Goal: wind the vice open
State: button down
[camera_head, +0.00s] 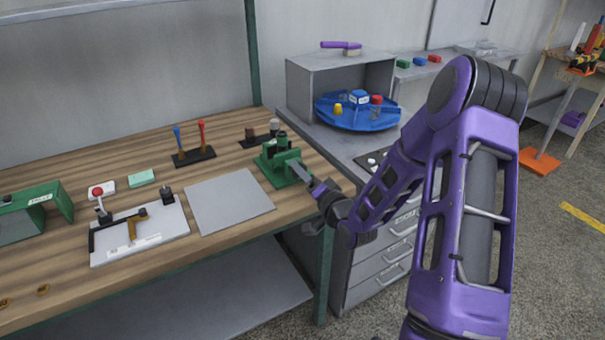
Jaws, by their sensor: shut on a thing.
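The green vice (273,163) stands at the right end of the wooden workbench. Its front faces my arm, and a grey screw or handle part reaches out toward the bench edge. My gripper (314,186) is at this front end, shut on the vice handle, just past the bench edge. The fingertips are small in the picture and partly hidden by my purple arm, so the handle's angle is hard to see. The gap between the vice jaws is too small to tell.
A grey plate (229,201) lies left of the vice. A grey cabinet (365,272) is right of the bench, with a blue turntable (357,115) on top. A white fixture board (139,233) lies further left.

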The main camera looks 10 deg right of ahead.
jog(key=n, duration=0.4)
jog(key=shift+n, duration=0.3)
jog(key=n, duration=0.4)
jog(key=shift+a+n, duration=0.1)
jog(key=shift+n, duration=0.2)
jog(key=n, duration=0.4)
jog(key=shift+n, duration=0.3)
jog(key=n, duration=1.3)
jog(key=shift+a+f+n, duration=0.1)
jog(key=shift+n, duration=0.2)
jog(key=n, duration=0.4)
jog(key=shift+n, duration=2.5)
